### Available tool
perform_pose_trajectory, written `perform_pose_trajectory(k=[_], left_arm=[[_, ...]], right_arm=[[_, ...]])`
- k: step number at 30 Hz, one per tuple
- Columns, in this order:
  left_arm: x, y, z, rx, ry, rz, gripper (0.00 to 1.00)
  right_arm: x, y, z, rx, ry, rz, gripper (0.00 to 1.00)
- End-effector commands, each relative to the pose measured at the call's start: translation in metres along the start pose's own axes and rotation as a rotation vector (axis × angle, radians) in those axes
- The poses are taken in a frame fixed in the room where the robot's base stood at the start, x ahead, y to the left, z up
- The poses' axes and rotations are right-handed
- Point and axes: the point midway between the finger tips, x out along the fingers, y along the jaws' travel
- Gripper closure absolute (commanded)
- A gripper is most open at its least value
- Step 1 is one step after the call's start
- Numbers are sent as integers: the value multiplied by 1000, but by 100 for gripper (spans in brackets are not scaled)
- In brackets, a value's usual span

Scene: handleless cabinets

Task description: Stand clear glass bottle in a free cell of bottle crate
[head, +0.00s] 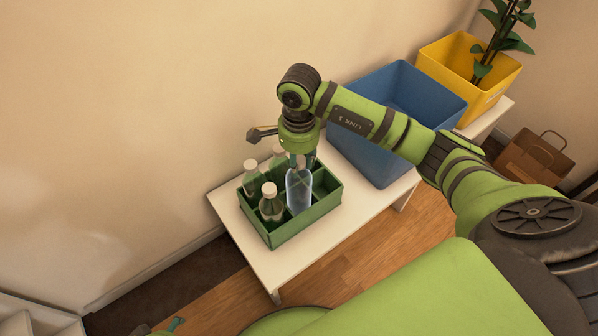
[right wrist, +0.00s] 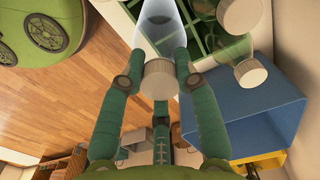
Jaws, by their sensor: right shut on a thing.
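The clear glass bottle (head: 299,193) is upright at the green bottle crate (head: 303,226), over its middle. I cannot tell whether its base is inside a cell or just above it. My right gripper (head: 298,160) is shut on the bottle's top from above. In the right wrist view the fingers (right wrist: 160,75) close around its pale cap, and the clear body (right wrist: 160,28) shows beyond. Green bottles with pale caps (head: 271,204) stand in the crate's left and back cells. Cells on the right look empty. A teal tip (head: 176,324), probably my left gripper, barely shows at the bottom edge.
The crate stands on a white table (head: 252,249) against the wall. A blue bin (head: 385,160) is close on the right, with a yellow bin (head: 486,101) holding a plant beyond. A brown bag (head: 535,160) is on the floor at right.

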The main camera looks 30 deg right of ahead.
Motion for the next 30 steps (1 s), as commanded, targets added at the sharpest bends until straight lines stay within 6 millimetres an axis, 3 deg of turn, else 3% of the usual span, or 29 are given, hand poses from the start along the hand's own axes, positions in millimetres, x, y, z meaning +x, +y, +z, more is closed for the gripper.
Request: perform_pose_trajectory(k=[9, 23, 24, 25, 30], left_arm=[[-18, -1, -5, -2, 12, -3, 14], [-24, -1, -6, -2, 14, -3, 14], [-25, -1, -6, -3, 15, -2, 14], [-25, -1, -6, -3, 16, -3, 14], [-25, -1, -6, -3, 16, -3, 14]], right_arm=[[38, 0, 0, 0, -1, -1, 100], [42, 0, 0, -1, 1, -1, 100], [42, 0, 0, -1, 1, 0, 53], [42, 0, 0, -1, 1, 0, 45], [42, 0, 0, 0, 1, 1, 45]])
